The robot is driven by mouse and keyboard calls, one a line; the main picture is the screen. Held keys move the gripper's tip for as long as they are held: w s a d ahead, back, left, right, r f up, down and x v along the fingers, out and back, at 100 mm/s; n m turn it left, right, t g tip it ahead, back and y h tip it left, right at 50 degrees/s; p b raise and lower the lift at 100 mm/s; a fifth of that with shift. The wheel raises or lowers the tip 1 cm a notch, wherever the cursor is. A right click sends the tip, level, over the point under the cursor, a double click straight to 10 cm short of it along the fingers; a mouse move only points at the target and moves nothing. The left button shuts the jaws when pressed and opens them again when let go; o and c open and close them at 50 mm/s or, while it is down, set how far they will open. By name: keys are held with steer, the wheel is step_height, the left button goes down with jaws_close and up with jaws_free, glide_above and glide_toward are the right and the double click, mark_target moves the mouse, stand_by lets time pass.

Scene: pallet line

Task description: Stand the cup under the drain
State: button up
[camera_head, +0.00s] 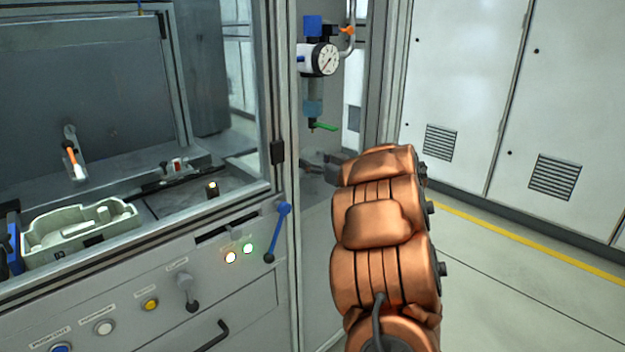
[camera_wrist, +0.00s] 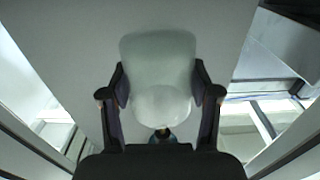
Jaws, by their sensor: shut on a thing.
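The drain (camera_head: 318,126), with a green lever, hangs beneath the clear bowl of the air filter unit (camera_head: 313,95) on the cabinet's side panel. My gripper (camera_head: 318,168) is below the drain in the head view, partly hidden by my copper-coloured arm. In the wrist view my gripper (camera_wrist: 160,92) is shut on the pale, whitish cup (camera_wrist: 159,60), with one finger on each side of it. I cannot make out the cup in the head view. A small bluish thing (camera_wrist: 162,136) shows past the cup in the wrist view; I cannot tell what it is.
A cabinet frame post (camera_head: 281,90) stands left of the filter unit. A blue-handled lever (camera_head: 277,232) sticks out from the control panel. A grey-green tray (camera_head: 80,240) lies at the left. Grey lockers (camera_head: 465,80) stand at the right, with open floor before them.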

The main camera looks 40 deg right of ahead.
mark_target(313, 176)
step_height(313, 176, down, 5)
steer(key=shift+r+b, duration=0.15)
steer(key=shift+b, duration=0.5)
steer(key=shift+w+f, duration=0.15)
steer(key=shift+f, duration=0.15)
steer(key=shift+r, duration=0.1)
steer(key=o, duration=1)
steer(key=shift+o, duration=0.2)
